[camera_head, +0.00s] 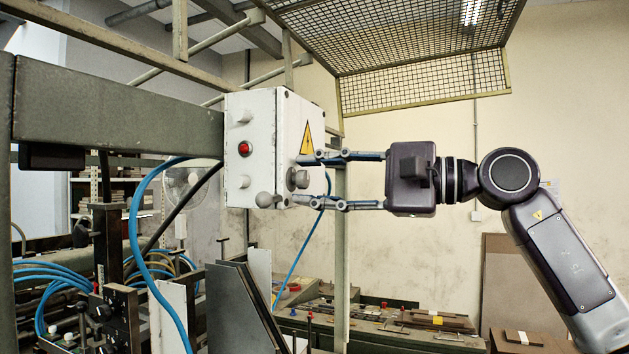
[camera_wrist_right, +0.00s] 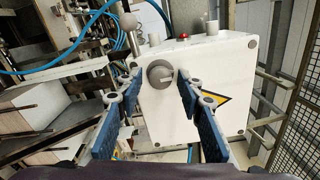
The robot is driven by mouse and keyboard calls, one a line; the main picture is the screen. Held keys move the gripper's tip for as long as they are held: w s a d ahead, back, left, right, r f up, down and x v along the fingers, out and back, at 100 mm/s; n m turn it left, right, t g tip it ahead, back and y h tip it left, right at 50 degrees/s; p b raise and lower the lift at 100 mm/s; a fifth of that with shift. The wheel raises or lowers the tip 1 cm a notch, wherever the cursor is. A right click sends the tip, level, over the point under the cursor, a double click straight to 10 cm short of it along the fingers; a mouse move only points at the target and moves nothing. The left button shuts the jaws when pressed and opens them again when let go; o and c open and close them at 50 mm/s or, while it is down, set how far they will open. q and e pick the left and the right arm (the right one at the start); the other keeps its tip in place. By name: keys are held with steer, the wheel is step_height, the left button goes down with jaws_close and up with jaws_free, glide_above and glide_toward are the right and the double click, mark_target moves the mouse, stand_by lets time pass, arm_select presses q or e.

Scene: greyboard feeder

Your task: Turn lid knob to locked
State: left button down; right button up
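A white control box (camera_head: 261,140) hangs on the end of a grey-green beam. Its lid (camera_wrist_right: 205,90) faces my right arm and carries a round grey knob (camera_head: 298,178), also seen in the wrist view (camera_wrist_right: 160,74). A pale mark on the knob lies roughly crosswise in the wrist view; I see no legible lock label. My right gripper (camera_head: 304,181) is open, its blue-padded fingertips (camera_wrist_right: 157,88) on either side of the knob. In the wrist view, gaps show between knob and fingers, so it seems ungripped. My left gripper is not in view.
The box side has a red button (camera_head: 244,149). A yellow warning triangle (camera_head: 307,139) marks the lid. Blue hoses (camera_head: 134,235) run left; a mesh guard (camera_head: 425,85) hangs above.

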steer(key=v, duration=1.2)
steer(key=shift+f, duration=0.1)
stand_by(0.4)
